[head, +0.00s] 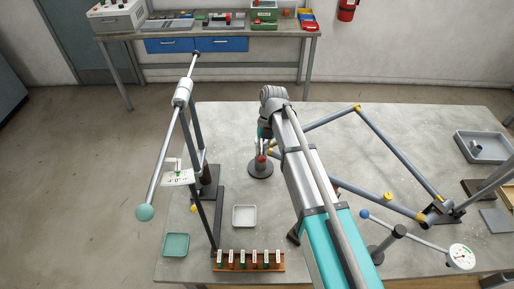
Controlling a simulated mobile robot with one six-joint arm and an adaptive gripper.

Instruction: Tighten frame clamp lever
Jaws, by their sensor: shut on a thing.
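My gripper (263,146) points down at the middle left of the bench, at the end of my arm. It is shut on a small red-topped piece (262,158) above a round dark base (260,170); the fingers are small and partly hidden by my arm. A grey tube frame (385,145) with yellow joints lies to the right, partly hidden behind my arm. Its lower right corner sits at a dark clamp (442,212). I cannot tell which part is the clamp lever.
A tall stand (198,140) at the left carries a long rod with a teal ball (145,212). A white tray (244,216), a teal tray (175,245) and a wooden rack (248,261) lie at the front left. A grey tray (482,147) is at the right.

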